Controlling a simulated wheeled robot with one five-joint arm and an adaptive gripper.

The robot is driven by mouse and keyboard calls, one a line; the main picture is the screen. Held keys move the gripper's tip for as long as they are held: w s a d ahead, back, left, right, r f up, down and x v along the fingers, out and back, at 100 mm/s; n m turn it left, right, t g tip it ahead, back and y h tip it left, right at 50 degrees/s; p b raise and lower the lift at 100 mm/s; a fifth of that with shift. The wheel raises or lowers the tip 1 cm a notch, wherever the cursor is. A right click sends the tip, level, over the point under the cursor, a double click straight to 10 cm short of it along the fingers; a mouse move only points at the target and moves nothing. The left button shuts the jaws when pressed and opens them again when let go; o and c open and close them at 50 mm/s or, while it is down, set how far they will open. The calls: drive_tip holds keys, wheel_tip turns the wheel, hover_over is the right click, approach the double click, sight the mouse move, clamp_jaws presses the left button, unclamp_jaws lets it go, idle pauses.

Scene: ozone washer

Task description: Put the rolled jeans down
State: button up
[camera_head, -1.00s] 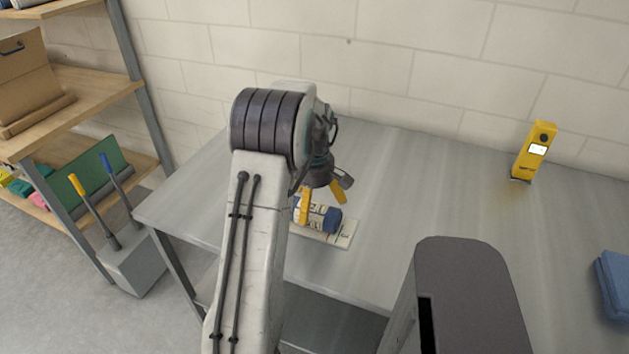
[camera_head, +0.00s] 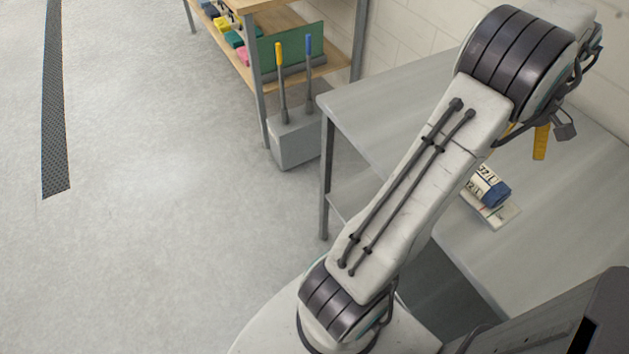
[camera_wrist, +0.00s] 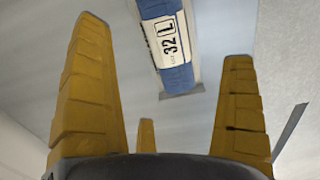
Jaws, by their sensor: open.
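The rolled jeans (camera_head: 488,187), dark blue with a white size label band, lie on a small pale board (camera_head: 502,217) on the grey metal table. In the wrist view the roll (camera_wrist: 170,45) shows at the top centre, its label reading 32 L, beyond the fingertips and apart from them. My gripper (camera_head: 525,146) is open and empty, raised above and behind the roll in the head view. Its yellow fingers are spread wide in the wrist view (camera_wrist: 164,45). My arm hides part of the gripper in the head view.
The metal table (camera_head: 400,110) has free room left of and beyond the roll. A wooden shelf (camera_head: 335,65) with colored items stands behind. The floor at left is open.

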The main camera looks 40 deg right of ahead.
drive_tip(key=w+a+r, duration=0.2)
drive_tip(key=w+a, duration=0.2)
drive_tip(key=w, duration=0.4)
drive_tip(key=w+a+r, duration=0.2)
drive_tip(key=w+a, duration=0.2)
drive_tip(key=w, duration=0.3)
drive_tip(key=w+a+r+n+t+h, duration=0.1)
drive_tip(key=w+a+r, duration=0.1)
drive_tip(key=w+a, duration=0.85)
drive_tip(key=s+a+f+n+t, duration=0.1)
drive_tip(key=s+a, duration=0.1)
drive_tip(key=a, duration=1.1)
drive_tip(key=s+a+f+t+y, duration=0.1)
drive_tip(key=s+a+t, duration=0.1)
drive_tip(key=a, duration=1.2)
drive_tip(key=shift+s+f+n, duration=0.3)
drive_tip(key=shift+s+n, duration=0.1)
drive_tip(key=shift+s, duration=0.15)
drive_tip(key=shift+d, duration=0.2)
